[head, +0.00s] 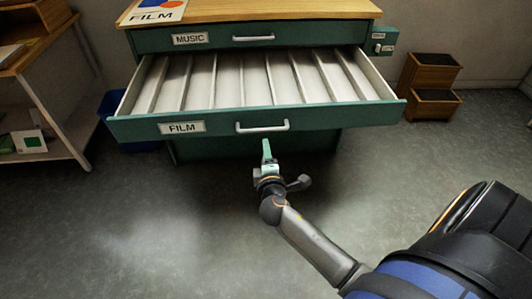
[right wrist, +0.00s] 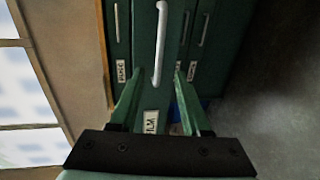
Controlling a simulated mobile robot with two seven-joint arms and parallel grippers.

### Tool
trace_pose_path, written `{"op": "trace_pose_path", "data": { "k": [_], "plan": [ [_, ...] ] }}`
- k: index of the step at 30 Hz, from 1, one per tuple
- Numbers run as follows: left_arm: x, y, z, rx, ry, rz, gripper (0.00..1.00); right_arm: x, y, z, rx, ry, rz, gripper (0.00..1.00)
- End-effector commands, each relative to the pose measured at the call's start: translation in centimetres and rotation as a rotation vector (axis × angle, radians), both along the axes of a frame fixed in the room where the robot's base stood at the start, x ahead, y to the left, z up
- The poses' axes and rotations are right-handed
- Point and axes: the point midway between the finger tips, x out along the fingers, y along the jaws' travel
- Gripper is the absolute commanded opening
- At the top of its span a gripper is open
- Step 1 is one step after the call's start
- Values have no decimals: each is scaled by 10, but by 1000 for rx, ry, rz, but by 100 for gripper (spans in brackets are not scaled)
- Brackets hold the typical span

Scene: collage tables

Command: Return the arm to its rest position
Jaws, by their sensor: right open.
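My right gripper (head: 267,152) is open and empty just in front of the pulled-out FILM drawer (head: 345,117), below its white handle (head: 263,127). In the right wrist view the two green fingers (right wrist: 158,98) are spread apart, and the handle (right wrist: 160,45) shows beyond them. A gap to the handle shows in the head view. My right arm reaches in from the lower right. My left gripper is not in view.
The FILM drawer stands open and its divided slots look empty. The MUSIC drawer (head: 215,40) above is shut. A wooden shelf (head: 75,140) stands at left, wooden steps (head: 432,88) at right. The floor (head: 150,220) in front is clear.

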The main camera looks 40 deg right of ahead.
Motion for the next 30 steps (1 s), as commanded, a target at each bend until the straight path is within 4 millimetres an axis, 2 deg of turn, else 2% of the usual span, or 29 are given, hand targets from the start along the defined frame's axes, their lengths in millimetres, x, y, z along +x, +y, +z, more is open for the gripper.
{"op": "trace_pose_path", "data": {
  "k": [10, 14, 17, 22, 26, 30],
  "plan": [
    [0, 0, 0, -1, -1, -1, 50, 0, 0, 0, 2, 0, 1, 47],
    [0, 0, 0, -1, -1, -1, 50, -10, 9, -14, 77, 13, 14, 47],
    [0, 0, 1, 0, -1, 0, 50, -32, 28, -40, 247, 42, 37, 47],
    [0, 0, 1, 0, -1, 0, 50, -92, 85, -89, 691, 116, 53, 47],
    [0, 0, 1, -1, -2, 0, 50, -139, 130, -106, 1022, 171, 25, 47],
    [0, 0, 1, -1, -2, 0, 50, -185, 173, -110, 1342, 226, -36, 47]
  ]
}}
